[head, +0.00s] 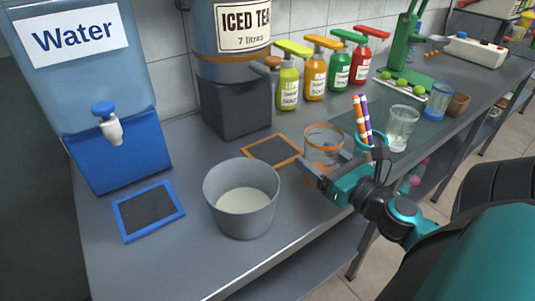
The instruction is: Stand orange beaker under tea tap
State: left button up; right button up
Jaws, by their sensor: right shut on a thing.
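The orange beaker (322,142) is clear with an orange rim. It is upright, just right of the orange-framed mat (262,148). My right gripper (328,168) is shut on it from the right front; its fingers hide part of the lower beaker. I cannot tell whether its base touches the counter. The tea tap (272,62) is orange-brown and sticks out from the iced tea dispenser (233,68), above and behind the mat. The beaker is to the right of the tap and nearer to me. My left gripper is not in view.
A grey bucket (241,186) with pale contents stands left of the beaker. A water dispenser (90,80) and blue-framed mat (148,210) are farther left. Several pump bottles (314,78) line the wall. Striped straws (362,112) and a clear glass (401,128) are right of the beaker.

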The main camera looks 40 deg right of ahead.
jog(key=shift+s+d+f, duration=0.25)
jog(key=shift+d+f, duration=0.05)
jog(key=shift+f, duration=0.05)
jog(key=shift+w, duration=0.3)
jog(key=w, duration=0.5)
jog(key=w+d, duration=0.1)
jog(key=w, duration=1)
jog(key=shift+d, duration=0.35)
jog(key=shift+w, duration=0.6)
jog(key=shift+f+b, duration=1.3)
jog(key=shift+f, duration=0.5)
jog(key=o, duration=1.2)
jog(key=shift+f, duration=0.1)
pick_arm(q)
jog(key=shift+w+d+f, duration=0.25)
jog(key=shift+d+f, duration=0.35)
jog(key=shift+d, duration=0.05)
